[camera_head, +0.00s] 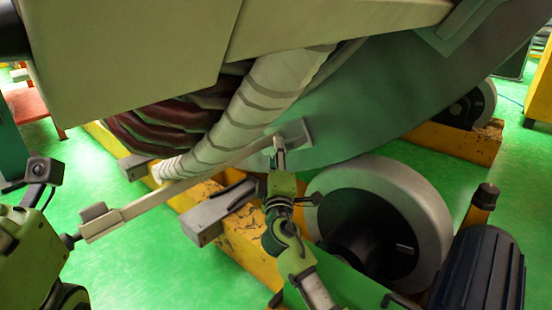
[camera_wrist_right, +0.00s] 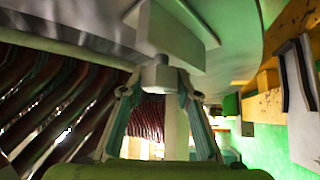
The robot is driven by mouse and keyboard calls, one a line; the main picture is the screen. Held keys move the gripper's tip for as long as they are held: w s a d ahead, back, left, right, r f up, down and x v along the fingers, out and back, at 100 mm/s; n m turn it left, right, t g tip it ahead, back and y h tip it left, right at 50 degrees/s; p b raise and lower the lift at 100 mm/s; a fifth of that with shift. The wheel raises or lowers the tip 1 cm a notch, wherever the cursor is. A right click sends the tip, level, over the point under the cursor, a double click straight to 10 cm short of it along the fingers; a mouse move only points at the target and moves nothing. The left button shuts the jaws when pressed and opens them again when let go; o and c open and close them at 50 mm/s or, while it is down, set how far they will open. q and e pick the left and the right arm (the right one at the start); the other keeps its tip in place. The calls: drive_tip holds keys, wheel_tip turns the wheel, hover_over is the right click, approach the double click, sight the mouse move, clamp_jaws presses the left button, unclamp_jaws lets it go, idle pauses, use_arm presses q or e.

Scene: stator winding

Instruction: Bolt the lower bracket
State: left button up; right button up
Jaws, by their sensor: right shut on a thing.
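The lower bracket is a long pale bar (camera_head: 190,187) with a flat plate (camera_head: 295,132) at its upper right end, against the grey-green stator disc (camera_head: 365,105). The plate also shows at the top of the right wrist view (camera_wrist_right: 175,38). My right gripper (camera_head: 280,167) is just below the plate, shut on a small grey bolt (camera_wrist_right: 162,76). The bolt is close under the plate; I cannot tell whether it is seated. My left gripper (camera_head: 68,241) is at the bar's lower left end, and its jaws are not clear.
White-wrapped winding (camera_head: 265,90) and dark red coils (camera_head: 160,130) lie behind the bar. A yellow beam (camera_head: 240,235) with a grey block (camera_head: 215,212) and a large roller (camera_head: 375,220) stand close around my right arm. Green floor (camera_head: 130,260) is open at the lower left.

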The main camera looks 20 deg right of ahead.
drive_tip(key=shift+f, duration=0.1)
drive_tip(key=o, duration=1.1)
drive_tip(key=shift+s, duration=0.15)
drive_tip(key=v, duration=1.1)
drive_tip(key=shift+s, duration=0.35)
drive_tip(key=shift+a+f, duration=0.15)
